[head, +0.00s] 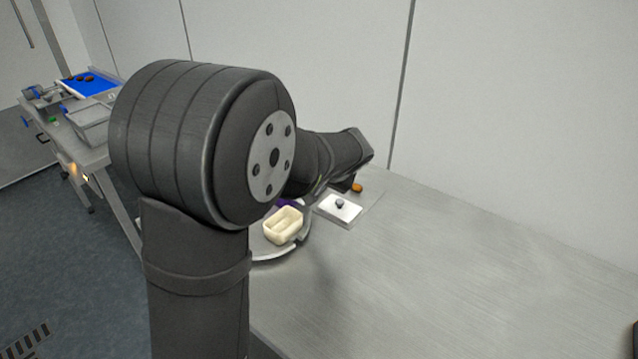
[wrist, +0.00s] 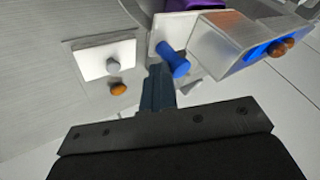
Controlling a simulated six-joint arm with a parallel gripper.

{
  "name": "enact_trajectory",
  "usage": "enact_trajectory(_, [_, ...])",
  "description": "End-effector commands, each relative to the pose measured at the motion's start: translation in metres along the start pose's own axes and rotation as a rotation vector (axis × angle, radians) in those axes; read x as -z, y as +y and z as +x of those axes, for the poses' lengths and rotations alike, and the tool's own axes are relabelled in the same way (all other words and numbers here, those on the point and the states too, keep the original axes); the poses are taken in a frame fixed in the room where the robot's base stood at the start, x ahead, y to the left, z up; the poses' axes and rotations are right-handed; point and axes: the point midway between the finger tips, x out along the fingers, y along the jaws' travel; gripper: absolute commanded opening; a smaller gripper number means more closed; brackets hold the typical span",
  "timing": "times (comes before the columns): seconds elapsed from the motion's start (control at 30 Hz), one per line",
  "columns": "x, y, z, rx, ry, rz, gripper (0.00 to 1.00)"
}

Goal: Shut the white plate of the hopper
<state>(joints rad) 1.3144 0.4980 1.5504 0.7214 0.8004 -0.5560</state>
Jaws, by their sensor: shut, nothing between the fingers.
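In the wrist view the hopper (wrist: 222,38) is a metal trough at the upper right, with a blue floor and brown dates at its far end. A white plate (wrist: 160,30) stands at its near end, with a blue cylindrical knob (wrist: 173,60) in front. My gripper (wrist: 158,72) is shut and empty, its fingertips just beside the knob; I cannot tell whether they touch it. How far the plate is open is unclear. In the head view my arm hides the gripper and the hopper.
A separate white slab with a grey knob (head: 339,207) lies on the metal table (head: 450,260), near a brown date (head: 357,187). A cream tray (head: 283,226) sits on a round metal plate (head: 268,252), by something purple (head: 290,202).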

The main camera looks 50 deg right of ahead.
Motion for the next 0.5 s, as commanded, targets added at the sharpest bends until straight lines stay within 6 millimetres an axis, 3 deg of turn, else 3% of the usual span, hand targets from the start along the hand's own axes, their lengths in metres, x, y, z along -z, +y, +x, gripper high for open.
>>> enact_trajectory(0.2, [0.001, 0.037, -0.02, -0.005, 0.006, 0.006, 0.0])
enact_trajectory(0.5, [0.001, 0.034, -0.09, -0.005, 0.007, 0.001, 0.0])
